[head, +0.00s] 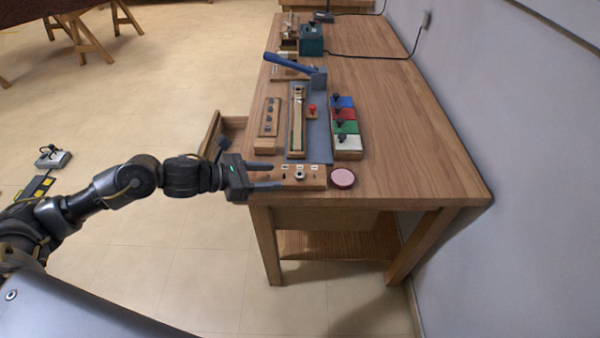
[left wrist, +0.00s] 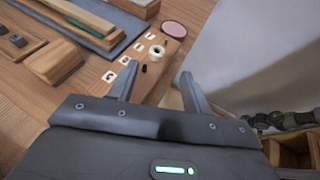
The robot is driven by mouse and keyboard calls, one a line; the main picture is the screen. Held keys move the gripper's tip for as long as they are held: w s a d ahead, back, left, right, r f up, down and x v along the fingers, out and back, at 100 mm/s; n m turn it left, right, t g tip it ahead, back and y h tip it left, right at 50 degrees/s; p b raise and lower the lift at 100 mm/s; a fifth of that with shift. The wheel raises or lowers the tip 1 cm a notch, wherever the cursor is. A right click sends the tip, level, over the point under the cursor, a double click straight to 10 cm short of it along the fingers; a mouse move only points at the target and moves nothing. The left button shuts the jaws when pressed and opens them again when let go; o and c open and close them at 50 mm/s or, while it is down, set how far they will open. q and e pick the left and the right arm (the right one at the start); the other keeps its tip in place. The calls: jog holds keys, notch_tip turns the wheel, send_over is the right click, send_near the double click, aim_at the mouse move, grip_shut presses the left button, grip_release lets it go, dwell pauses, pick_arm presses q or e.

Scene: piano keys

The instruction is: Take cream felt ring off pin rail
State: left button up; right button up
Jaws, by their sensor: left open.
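The wooden pin rail (head: 318,182) lies at the near end of the workbench, with small white labels along its far side. The cream felt ring (head: 300,174) sits on the middle of the rail; its hole looks dark and I cannot make out the pin in it. The ring also shows in the left wrist view (left wrist: 156,51), beyond my fingertips. A bare dark pin (left wrist: 144,68) stands nearer to me. My left gripper (head: 277,176) is open and empty at the rail's left end, its fingers pointing toward the ring, apart from it. My right gripper is not in view.
A pink round disc (head: 342,178) lies just right of the rail. Behind are a wooden block (head: 266,146), a grey mat (head: 320,140), a blue-handled tool (head: 290,63) and coloured blocks (head: 345,127). The bench's right side is clear. An open drawer (head: 212,130) juts out left.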

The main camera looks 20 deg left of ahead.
aim_at(300, 174)
pick_arm(q)
jog(key=shift+x, duration=0.95)
jog(key=shift+d, duration=0.1)
jog(key=shift+w+d+p, duration=0.25)
jog(key=shift+w+p, duration=0.05)
jog(key=shift+p, duration=0.05)
jog(key=p+x, duration=0.1)
jog(key=x, duration=0.2)
jog(key=shift+w+d+f, duration=0.15)
jog(key=shift+w, duration=0.25)
jog(key=shift+w+d+f, duration=0.15)
jog(key=shift+d, duration=0.1)
jog(key=shift+f, duration=0.1)
jog(key=c, duration=1.1)
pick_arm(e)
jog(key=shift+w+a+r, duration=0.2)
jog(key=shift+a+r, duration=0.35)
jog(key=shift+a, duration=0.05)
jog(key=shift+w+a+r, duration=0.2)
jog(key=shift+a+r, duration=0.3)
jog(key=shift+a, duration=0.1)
